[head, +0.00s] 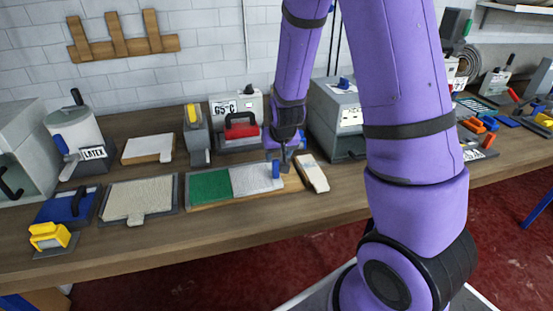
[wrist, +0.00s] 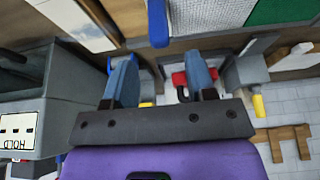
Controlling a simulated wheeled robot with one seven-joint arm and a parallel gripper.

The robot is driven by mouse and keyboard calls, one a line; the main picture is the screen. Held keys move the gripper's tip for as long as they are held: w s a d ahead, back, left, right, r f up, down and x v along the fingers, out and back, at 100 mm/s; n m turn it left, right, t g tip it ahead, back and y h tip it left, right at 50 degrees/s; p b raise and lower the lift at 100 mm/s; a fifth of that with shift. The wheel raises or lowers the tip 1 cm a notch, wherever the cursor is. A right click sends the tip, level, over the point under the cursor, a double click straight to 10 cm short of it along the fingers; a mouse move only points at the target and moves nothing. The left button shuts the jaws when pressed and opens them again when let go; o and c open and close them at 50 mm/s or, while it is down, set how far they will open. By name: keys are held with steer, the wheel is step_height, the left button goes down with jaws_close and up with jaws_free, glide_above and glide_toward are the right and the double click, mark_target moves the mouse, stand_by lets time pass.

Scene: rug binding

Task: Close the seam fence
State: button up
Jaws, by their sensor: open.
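A wooden board (head: 293,183) on the bench carries a green rug piece (head: 209,186) and a light grey one (head: 250,178), lying side by side. At the right end of the grey piece stands a blue upright handle (head: 276,169), which I take to be the seam fence's. The fence's own shape is too small to tell. In the wrist view the blue handle (wrist: 158,24) shows beyond my fingertips, roughly in line with the gap. My gripper (wrist: 160,75) is open and empty, its two blue-grey fingers apart. In the head view my gripper (head: 284,155) hangs beside the handle, partly hidden.
A narrow pale-topped block (head: 312,174) lies right of the board. A grey box machine (head: 335,115) stands behind it. A beige mat (head: 138,200) lies left.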

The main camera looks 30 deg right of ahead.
steer(key=shift+v, duration=1.2)
steer(key=shift+r, duration=0.1)
steer(key=s+a+r+n+y, duration=0.15)
steer(key=s+r, duration=0.25)
steer(key=r, duration=0.4)
steer(key=s+a+r, duration=0.2)
steer(key=s+r, duration=0.2)
steer(key=r, duration=0.4)
steer(key=s+a+r+n, duration=0.1)
steer(key=s+r, duration=0.4)
steer(key=s, duration=0.3)
steer(key=s+a+r, duration=0.1)
steer(key=s+r, duration=0.4)
steer(key=s, duration=0.3)
steer(key=shift+s+a+n+t, duration=0.2)
steer(key=shift+s+n+t, duration=0.15)
steer(key=shift+t, duration=0.05)
